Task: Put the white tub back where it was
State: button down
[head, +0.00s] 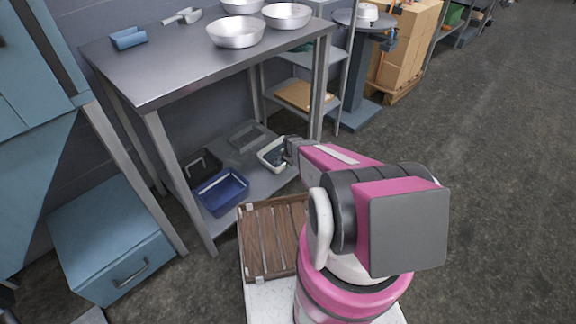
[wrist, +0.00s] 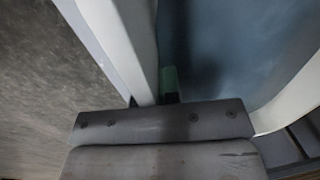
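The white tub (head: 265,158) is at the right end of the steel table's lower shelf (head: 252,178), looking upright. I cannot tell whether it rests on the shelf or is just above it. My gripper (head: 289,152) reaches in from the right to the tub's near right side. In the wrist view, the tub's white wall (wrist: 135,45) runs between my fingers, with a green-padded fingertip on the inner side. The other finger is mostly hidden behind the wall. My gripper looks shut on this wall. The tub's grey-blue inside (wrist: 225,50) shows to the right.
A blue tub (head: 221,190), a black tub (head: 201,165) and a grey tray (head: 248,136) share the lower shelf. Metal bowls (head: 236,34) stand on the tabletop (head: 170,65). A slatted wooden crate (head: 270,240) is in front. Table legs (head: 318,90) flank the shelf.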

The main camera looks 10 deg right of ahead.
jog(key=shift+f, duration=0.15)
jog(key=c, duration=1.7)
grip_release()
jog(key=shift+f, duration=0.1)
jog(key=o, duration=0.4)
notch_tip(320, 180, up, 12)
jog(key=s, duration=0.1)
jog(key=s+a+r+n, duration=0.1)
jog(key=s+r+n, duration=0.2)
jog(key=s+r, duration=0.4)
jog(key=s+a+r+n, duration=0.1)
jog(key=s+r+n, duration=0.3)
jog(key=s+r, duration=0.4)
jog(key=s+a+r+n+g, duration=0.1)
jog(key=s+r+n, duration=0.3)
jog(key=s+r, duration=0.4)
jog(key=shift+s+r+h, duration=0.15)
jog(key=shift+r+h, duration=0.05)
jog(key=shift+r, duration=0.7)
jog(key=shift+s+r+h, duration=0.1)
jog(key=shift+r+h, duration=0.1)
jog(key=shift+r, duration=0.7)
